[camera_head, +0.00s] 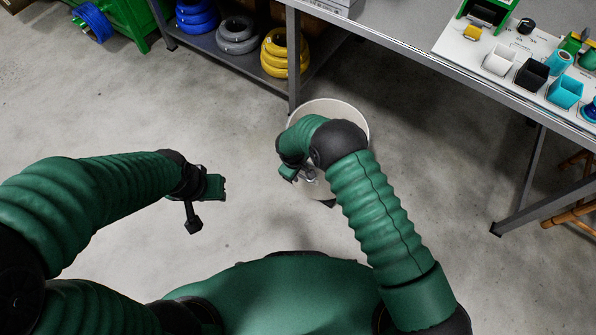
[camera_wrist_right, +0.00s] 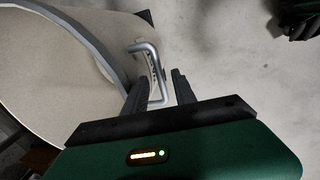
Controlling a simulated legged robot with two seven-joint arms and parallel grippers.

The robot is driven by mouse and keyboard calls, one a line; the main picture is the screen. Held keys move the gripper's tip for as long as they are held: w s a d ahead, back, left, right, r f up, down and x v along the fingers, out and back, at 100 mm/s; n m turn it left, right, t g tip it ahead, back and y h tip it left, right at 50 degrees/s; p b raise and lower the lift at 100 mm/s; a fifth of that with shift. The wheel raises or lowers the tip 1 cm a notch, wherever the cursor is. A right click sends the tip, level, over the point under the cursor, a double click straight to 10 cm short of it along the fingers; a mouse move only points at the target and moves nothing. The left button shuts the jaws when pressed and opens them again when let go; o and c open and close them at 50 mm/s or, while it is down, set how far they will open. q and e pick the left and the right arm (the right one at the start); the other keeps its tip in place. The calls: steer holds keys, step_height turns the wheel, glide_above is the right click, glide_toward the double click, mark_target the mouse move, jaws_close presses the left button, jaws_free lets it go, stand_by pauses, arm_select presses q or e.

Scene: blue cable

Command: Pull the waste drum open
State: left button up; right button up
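The waste drum (camera_head: 352,112) is a pale beige round drum standing on the floor by the workbench's front leg. My right arm covers much of it in the head view. In the right wrist view the drum (camera_wrist_right: 50,80) fills the left side, with a grey rim and a bent metal handle (camera_wrist_right: 158,72) on its side. My right gripper (camera_wrist_right: 160,84) is open, with its two dark fingers on either side of the handle's lower part. I cannot tell whether they touch it. My left gripper (camera_head: 208,203) is open and empty above the floor, left of the drum.
The workbench (camera_head: 420,50) runs along the upper right, with a white board of small coloured bins (camera_head: 565,92) on it. Its lower shelf holds blue, grey and yellow cable coils (camera_head: 284,55). A green rack (camera_head: 130,25) stands upper left. Floor left of the drum is clear.

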step_height(320, 180, up, 16)
steer(key=s+a+p, duration=0.2)
steer(key=p, duration=0.4)
steer(key=shift+s, duration=0.15)
